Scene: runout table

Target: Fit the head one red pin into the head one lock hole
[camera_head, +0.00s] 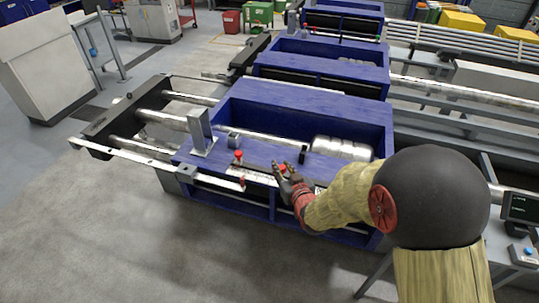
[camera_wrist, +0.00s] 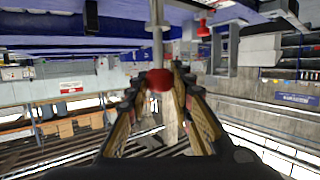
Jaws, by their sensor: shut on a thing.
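My gripper (camera_head: 283,172) is above the front ledge of the nearest blue machine head (camera_head: 290,107). In the wrist view, my gripper (camera_wrist: 161,92) is shut on a red pin, with its round red knob (camera_wrist: 160,80) between the fingertips. A grey shank (camera_wrist: 157,35) runs from the knob toward the top of that view. The held pin's red top (camera_head: 282,167) also shows in the head view. I cannot make out the lock hole or whether the shank touches anything.
Another red-topped pin (camera_head: 238,154) stands on the ledge to the left, and a red piece (camera_head: 242,182) is at the front rail. Open floor (camera_head: 110,230) lies front left.

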